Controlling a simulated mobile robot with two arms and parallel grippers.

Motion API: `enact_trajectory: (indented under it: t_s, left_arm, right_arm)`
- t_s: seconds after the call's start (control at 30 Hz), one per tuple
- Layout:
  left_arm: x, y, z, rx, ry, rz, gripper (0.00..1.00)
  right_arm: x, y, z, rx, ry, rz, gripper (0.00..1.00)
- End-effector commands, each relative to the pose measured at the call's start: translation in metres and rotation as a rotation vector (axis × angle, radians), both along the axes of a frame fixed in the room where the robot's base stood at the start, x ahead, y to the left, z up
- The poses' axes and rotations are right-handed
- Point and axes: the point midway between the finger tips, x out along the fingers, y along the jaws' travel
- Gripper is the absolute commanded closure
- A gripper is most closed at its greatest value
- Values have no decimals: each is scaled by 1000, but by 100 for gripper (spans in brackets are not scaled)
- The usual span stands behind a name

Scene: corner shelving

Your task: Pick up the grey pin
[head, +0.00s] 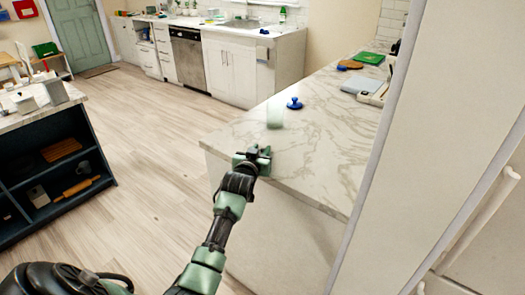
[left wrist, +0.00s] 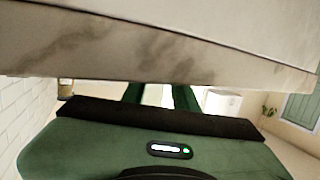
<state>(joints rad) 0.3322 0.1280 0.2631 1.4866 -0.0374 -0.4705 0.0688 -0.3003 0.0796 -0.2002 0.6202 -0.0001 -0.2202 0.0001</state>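I cannot make out a grey pin in either view. My left gripper (head: 254,158) is at the near left edge of the marble counter (head: 325,130) in the head view. In the left wrist view its two green fingers (left wrist: 159,95) stand apart with a bright gap between them, and nothing shows held. The marble edge (left wrist: 150,65) crosses that view just above the fingers and hides part of them. Whether the gripper touches the counter I cannot tell. My right gripper is not in view.
A translucent green cup (head: 275,115) and a blue lidlike object (head: 294,103) stand on the counter beyond my gripper. A green board (head: 368,57) lies farther back. A dark shelf unit (head: 105,155) stands at left. Open wood floor (head: 150,130) lies between.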

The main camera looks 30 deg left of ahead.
Motion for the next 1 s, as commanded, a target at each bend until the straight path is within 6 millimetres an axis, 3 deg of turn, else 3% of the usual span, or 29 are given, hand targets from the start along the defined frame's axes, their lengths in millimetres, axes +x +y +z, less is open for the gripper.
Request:
enact_trajectory:
  t_s: [0.33,0.53,0.67,1.0]
  left_arm:
    - [0,0,1,0,0,0,100]
    - [0,0,17,1,-3,0,100]
    - [1,0,42,2,-7,0,100]
    - [1,0,139,2,-7,0,100]
  right_arm:
    - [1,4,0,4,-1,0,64]
    - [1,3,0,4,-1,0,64]
    - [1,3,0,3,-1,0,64]
    - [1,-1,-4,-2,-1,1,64]
